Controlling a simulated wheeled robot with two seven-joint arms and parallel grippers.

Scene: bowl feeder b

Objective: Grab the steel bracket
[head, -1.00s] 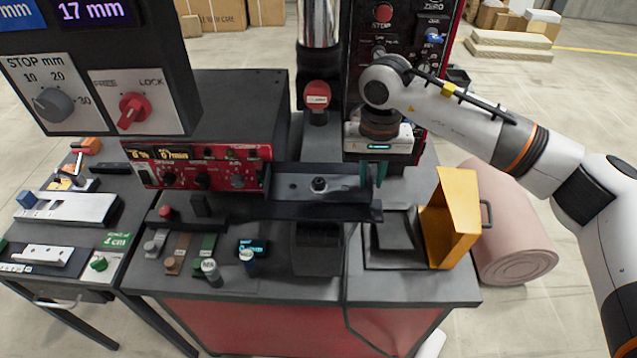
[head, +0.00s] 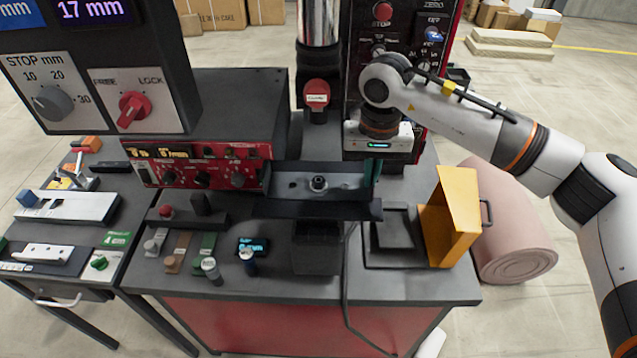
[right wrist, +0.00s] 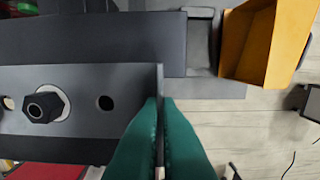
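The steel bracket (head: 345,183) is a grey plate with an upturned end, lying in the dark holder at the middle of the machine. A dark nut (head: 319,183) sits on it. In the right wrist view the bracket (right wrist: 82,88) shows holes and the nut (right wrist: 45,104). My right gripper (head: 373,170) reaches down at the bracket's right end. In the right wrist view its green fingers (right wrist: 161,108) are closed on either side of the thin upturned end. The fingertips are partly hidden by the holder in the head view. My left gripper is not in view.
A dark ledge (head: 320,209) runs in front of the bracket. A yellow-orange open bin (head: 450,220) stands to the right. The red control panel (head: 205,170) is to the left, with several small knobs and levers in front. A machine column rises behind.

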